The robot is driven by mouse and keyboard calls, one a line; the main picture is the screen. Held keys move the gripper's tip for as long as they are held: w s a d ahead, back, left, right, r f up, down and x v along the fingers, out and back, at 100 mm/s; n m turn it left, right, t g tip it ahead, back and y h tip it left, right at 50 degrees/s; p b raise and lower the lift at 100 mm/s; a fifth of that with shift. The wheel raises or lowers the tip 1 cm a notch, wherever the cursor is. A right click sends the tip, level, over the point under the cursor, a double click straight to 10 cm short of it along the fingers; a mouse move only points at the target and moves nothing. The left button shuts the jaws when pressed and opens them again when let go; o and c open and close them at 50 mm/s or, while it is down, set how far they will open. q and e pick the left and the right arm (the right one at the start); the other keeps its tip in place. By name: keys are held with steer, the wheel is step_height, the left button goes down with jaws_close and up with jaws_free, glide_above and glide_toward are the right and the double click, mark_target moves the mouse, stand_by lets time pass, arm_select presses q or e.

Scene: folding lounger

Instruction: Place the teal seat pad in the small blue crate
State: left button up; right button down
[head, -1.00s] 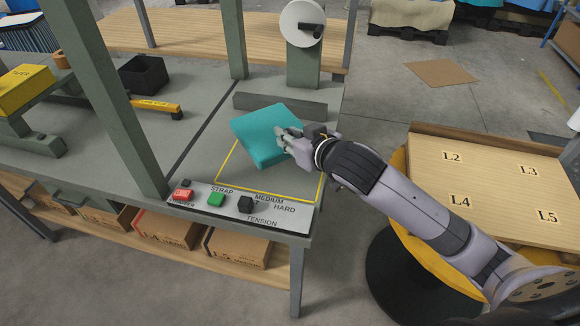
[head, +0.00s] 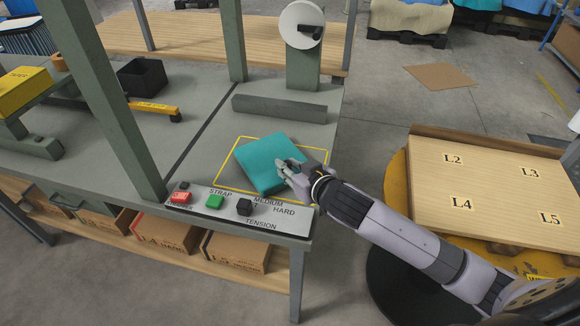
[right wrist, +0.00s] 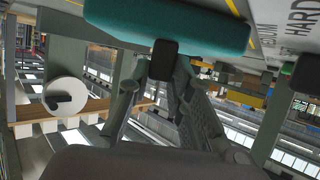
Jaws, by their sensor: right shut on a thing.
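The teal seat pad (head: 266,162) is a flat square cushion over the yellow-outlined area of the grey workbench. My right gripper (head: 286,170) is shut on its right edge. I cannot tell if the pad touches the bench or hangs just above it. In the right wrist view, the teal pad (right wrist: 200,22) fills the top, with the fingers of my right gripper (right wrist: 165,65) against it. My left gripper is not in view. I do not see a small blue crate in these frames.
A control panel (head: 240,208) with red, green and black controls lies along the bench's front edge. A grey upright (head: 105,100) stands left. A low grey bar (head: 280,108) lies behind the pad. A wooden board (head: 490,190) marked L2 to L5 is at right.

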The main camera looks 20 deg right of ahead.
steer(key=c, duration=1.4)
jaws_free()
steer(key=shift+c, duration=0.2)
